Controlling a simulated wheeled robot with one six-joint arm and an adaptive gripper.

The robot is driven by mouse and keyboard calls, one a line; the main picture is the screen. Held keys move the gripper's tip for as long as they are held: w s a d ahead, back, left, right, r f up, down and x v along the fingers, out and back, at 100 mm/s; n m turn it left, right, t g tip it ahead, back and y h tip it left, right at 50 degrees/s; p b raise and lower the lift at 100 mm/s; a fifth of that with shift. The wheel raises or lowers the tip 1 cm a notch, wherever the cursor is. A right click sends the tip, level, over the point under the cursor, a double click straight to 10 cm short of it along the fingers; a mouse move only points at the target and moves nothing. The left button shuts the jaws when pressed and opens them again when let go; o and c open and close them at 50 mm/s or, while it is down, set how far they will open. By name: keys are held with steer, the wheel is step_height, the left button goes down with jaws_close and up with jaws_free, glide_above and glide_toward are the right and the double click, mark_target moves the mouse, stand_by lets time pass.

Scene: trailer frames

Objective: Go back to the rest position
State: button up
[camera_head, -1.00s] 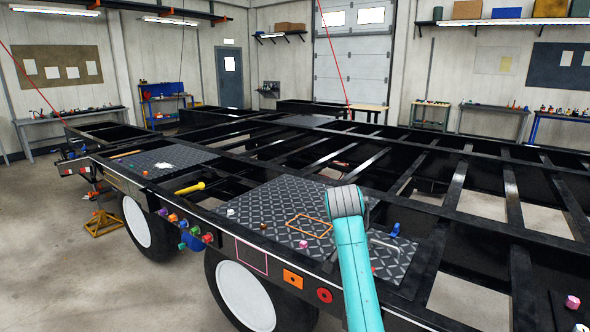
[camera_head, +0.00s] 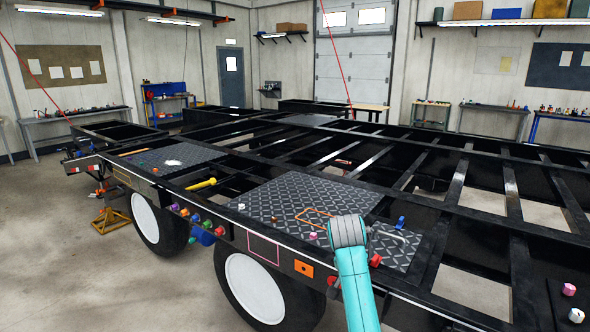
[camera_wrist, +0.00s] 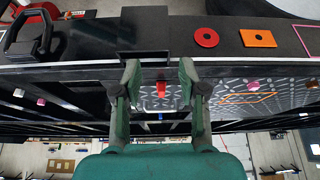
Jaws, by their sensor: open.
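My gripper (camera_wrist: 160,75) shows in the wrist view with its two green fingers apart and nothing held between them. A red piece (camera_wrist: 161,89) shows in the gap between the fingers, beyond them, by the trailer frame. In the head view my teal arm reaches up from the bottom in front of the trailer's side, and the gripper itself is hidden. The black trailer frame (camera_head: 462,187) fills the middle, with a dark tread plate (camera_head: 270,203) near its front edge. A red piece also shows beside my arm in the head view (camera_head: 375,260).
An orange plate (camera_head: 303,268) and a pink outline (camera_head: 263,249) are on the trailer's side. A red disc (camera_wrist: 206,37) shows in the wrist view. A yellow tool (camera_head: 202,184) and a blue piece (camera_head: 400,222) lie on the trailer. The floor at left (camera_head: 60,250) is clear.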

steer(key=s+d+f+n+t, duration=0.1)
steer(key=s+f, duration=0.5)
steer(key=f, duration=0.3)
steer(key=s+f+n+t+y, duration=0.1)
steer(key=s+f, duration=0.4)
steer(key=f, duration=0.3)
steer(key=s+d+f+n+t, duration=0.1)
steer(key=s+f+t, duration=0.1)
steer(key=s+f, duration=0.55)
steer(key=s+f+n+t, duration=0.15)
steer(key=s+f, duration=0.35)
steer(key=s, duration=0.5)
steer(key=s+r+t+y, duration=0.1)
steer(key=s, duration=1)
steer(key=s+r+n+t, duration=0.2)
steer(key=s+r+t, duration=0.2)
steer(key=s+r, duration=1.5)
steer(key=s, duration=0.3)
steer(key=shift+s+d+r+y, duration=0.3)
steer(key=shift+r, duration=0.1)
